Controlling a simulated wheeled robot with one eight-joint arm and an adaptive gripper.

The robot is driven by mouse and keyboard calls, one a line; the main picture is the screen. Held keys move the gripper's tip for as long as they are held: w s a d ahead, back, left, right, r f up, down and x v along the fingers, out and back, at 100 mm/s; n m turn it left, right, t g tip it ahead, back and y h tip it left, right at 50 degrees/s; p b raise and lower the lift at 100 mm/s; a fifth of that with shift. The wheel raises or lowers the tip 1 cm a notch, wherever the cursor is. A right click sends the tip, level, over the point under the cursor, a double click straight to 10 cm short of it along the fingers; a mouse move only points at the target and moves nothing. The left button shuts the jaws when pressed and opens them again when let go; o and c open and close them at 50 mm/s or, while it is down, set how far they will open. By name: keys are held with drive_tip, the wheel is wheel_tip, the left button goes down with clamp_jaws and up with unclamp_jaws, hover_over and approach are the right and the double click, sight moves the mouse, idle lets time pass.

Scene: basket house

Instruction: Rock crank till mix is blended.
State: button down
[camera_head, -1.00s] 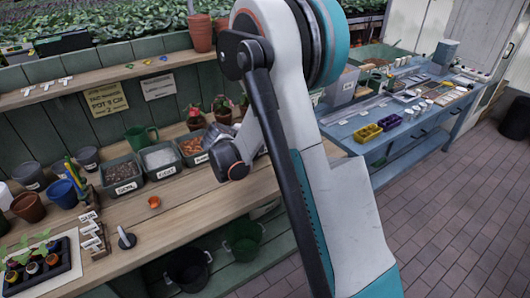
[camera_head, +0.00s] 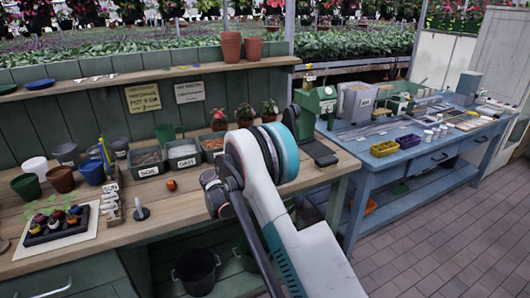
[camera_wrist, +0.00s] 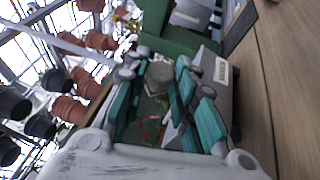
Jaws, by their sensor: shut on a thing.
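My gripper (camera_wrist: 155,95) shows in the wrist view, its teal fingers closed around a grey knob (camera_wrist: 159,74), which seems to be the crank handle. Next to it in that view are a green housing (camera_wrist: 172,46) and a grey part with a white label (camera_wrist: 221,71). In the head view a green machine (camera_head: 317,103) stands at the right end of the wooden bench, just beyond my arm. My arm hides the gripper and the crank there. The mix cannot be seen in either view.
Labelled tubs of soil (camera_head: 146,162) and grit (camera_head: 183,153) stand on the wooden bench (camera_head: 150,228), with a small orange pot (camera_head: 171,185) in front. A blue table (camera_head: 400,165) with yellow and purple trays is at right. The paved floor at lower right is clear.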

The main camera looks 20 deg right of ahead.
drive_tip(key=shift+a+f+h+b, duration=0.1)
drive_tip(key=shift+f+h+b, duration=0.25)
drive_tip(key=shift+h, duration=0.05)
drive_tip(key=shift+n+t, duration=0.3)
drive_tip(key=shift+t, duration=0.1)
drive_tip(key=c, duration=1.3)
unclamp_jaws()
drive_tip(key=v, duration=1.2)
